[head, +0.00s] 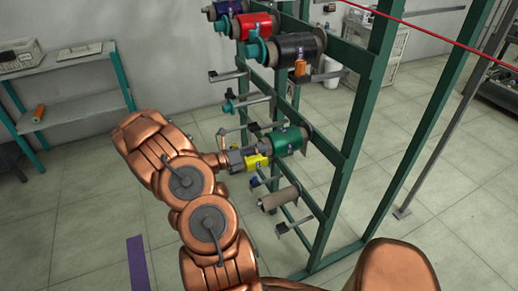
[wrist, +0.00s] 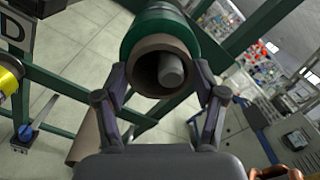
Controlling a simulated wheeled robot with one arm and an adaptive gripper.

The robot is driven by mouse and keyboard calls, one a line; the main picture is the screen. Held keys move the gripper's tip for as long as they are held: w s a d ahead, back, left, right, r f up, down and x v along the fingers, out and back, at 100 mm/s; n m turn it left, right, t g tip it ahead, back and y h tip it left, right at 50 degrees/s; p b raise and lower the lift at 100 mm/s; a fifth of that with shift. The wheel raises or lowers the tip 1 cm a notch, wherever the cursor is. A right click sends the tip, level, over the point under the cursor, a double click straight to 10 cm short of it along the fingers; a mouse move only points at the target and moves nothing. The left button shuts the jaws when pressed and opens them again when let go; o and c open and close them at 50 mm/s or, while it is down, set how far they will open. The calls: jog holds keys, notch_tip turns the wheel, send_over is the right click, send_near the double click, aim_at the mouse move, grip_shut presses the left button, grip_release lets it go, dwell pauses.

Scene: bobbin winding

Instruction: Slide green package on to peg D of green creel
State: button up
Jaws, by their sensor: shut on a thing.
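The green package (head: 289,141) is at the green creel (head: 330,150), on its left side at middle height. In the wrist view the green package (wrist: 158,22) shows its brown tube end toward me. A grey rod end, seemingly a peg (wrist: 172,70), shows inside the tube's hollow; how far the tube is over it cannot be told. My gripper (wrist: 163,92) has one finger on each side of the tube end and is shut on it. In the head view my gripper (head: 240,160) is just left of the package. A plate with the letter D (wrist: 14,32) is at upper left.
A yellow package (head: 257,163) is close below my gripper, also at the left edge of the wrist view. A bare brown tube (head: 279,198) sits lower. Red (head: 252,25) and black (head: 290,48) packages are above. A shelf (head: 75,85) stands far left; floor between is clear.

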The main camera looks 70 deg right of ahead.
jog(key=o, duration=1.4)
jog(key=shift+c, duration=0.2)
jog(key=shift+w, duration=0.1)
jog(key=v, duration=1.2)
